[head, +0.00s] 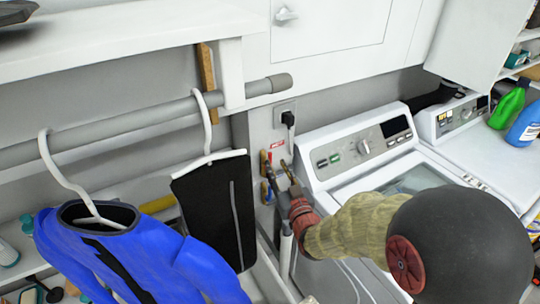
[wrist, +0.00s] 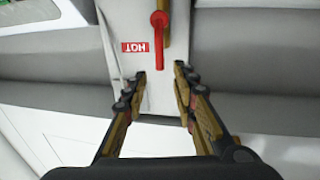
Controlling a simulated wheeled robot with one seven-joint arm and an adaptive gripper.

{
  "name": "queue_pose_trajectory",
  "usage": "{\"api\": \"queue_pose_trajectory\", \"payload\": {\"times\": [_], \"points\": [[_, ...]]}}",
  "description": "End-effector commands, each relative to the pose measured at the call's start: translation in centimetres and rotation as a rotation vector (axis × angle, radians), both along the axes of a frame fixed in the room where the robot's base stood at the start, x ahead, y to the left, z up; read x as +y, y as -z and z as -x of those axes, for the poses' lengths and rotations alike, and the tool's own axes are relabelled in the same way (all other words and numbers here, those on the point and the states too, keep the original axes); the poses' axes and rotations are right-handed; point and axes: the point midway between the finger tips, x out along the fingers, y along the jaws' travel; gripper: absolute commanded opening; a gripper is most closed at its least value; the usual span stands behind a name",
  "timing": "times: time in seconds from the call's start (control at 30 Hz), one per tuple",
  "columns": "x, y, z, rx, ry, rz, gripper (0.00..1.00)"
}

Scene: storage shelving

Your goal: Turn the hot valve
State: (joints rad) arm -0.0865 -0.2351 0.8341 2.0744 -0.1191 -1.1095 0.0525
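The hot valve has a red lever handle (wrist: 159,40) on a brass-coloured pipe (wrist: 165,8) in the wrist view. A red HOT label (wrist: 134,47) sits beside it, upside down in that view. The label also shows in the head view (head: 277,144) on the wall panel below an outlet. My gripper (wrist: 160,76) is open and empty, with one finger on each side of the lever's line. The lever's free end points toward the gap between the fingertips; I cannot tell how deep it lies. In the head view my gripper (head: 278,169) is close to the panel and partly hides the valves.
A washer (head: 400,130) stands right of the panel. A plugged outlet (head: 286,113) is above the label. A black garment (head: 217,210) and a blue one (head: 130,255) hang from a rod (head: 120,128) at left. Blue fittings (head: 266,192) lie below the hot valve.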

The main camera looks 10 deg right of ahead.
Motion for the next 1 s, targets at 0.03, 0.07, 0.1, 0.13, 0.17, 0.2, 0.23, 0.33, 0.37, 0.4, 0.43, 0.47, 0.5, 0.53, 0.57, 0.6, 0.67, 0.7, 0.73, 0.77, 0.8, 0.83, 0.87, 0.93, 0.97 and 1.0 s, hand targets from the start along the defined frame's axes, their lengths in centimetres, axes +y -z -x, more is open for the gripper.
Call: {"api": "queue_pose_trajectory", "payload": {"times": [0.03, 0.07, 0.1, 0.13, 0.17, 0.2, 0.23, 0.33, 0.37, 0.4, 0.43, 0.47, 0.5, 0.53, 0.57, 0.6, 0.67, 0.7, 0.73, 0.77, 0.8, 0.83, 0.87, 0.93, 0.97, 1.0], "points": [[0.1, 0.1, -0.5, 0.001, 0.0, -0.001, 0.28], [0.2, 0.1, -0.9, 0.002, 0.0, -0.001, 0.28], [0.3, 0.1, -1.5, 0.001, 0.0, -0.001, 0.28], [0.4, 0.2, -2.0, 0.002, 0.0, -0.001, 0.28], [0.5, 0.2, -2.4, 0.003, 0.0, 0.0, 0.28], [0.6, 0.2, -3.1, 0.003, 0.0, 0.0, 0.28], [0.7, 0.2, -3.5, 0.003, 0.0, 0.0, 0.28], [1.0, 0.2, -5.0, 0.004, 0.0, 0.0, 0.28], [1.1, 0.2, -5.4, 0.004, 0.0, 0.0, 0.28], [1.2, 0.2, -5.8, 0.003, 0.0, 0.0, 0.28], [1.2, 0.2, -6.1, 0.003, 0.0, 0.0, 0.28], [1.3, 0.2, -6.3, 0.003, 0.0, 0.0, 0.28], [1.3, 0.2, -6.6, 0.003, 0.0, 0.0, 0.28], [1.4, 0.2, -6.8, 0.004, 0.0, 0.0, 0.28], [1.4, 0.2, -6.9, 0.004, 0.0, 0.0, 0.28], [1.4, 0.1, -7.0, 0.004, 0.0, 0.0, 0.28], [1.4, 0.1, -7.1, 0.004, 0.0, 0.0, 0.28], [1.4, 0.1, -7.1, 0.004, 0.0, 0.0, 0.28], [1.4, 0.1, -7.1, 0.004, 0.0, 0.0, 0.28], [1.4, 0.1, -7.1, 0.004, 0.0, 0.0, 0.28], [1.4, 0.1, -7.1, 0.004, 0.0, 0.0, 0.28], [1.4, 0.1, -7.1, 0.004, 0.0, 0.0, 0.28], [1.4, 0.1, -7.1, 0.004, 0.0, 0.0, 0.28], [1.4, 0.1, -7.1, 0.004, 0.0, 0.0, 0.24], [1.4, 0.1, -7.1, 0.004, 0.0, 0.0, 0.22], [1.4, 0.1, -7.1, 0.004, 0.0, 0.0, 0.2]]}}
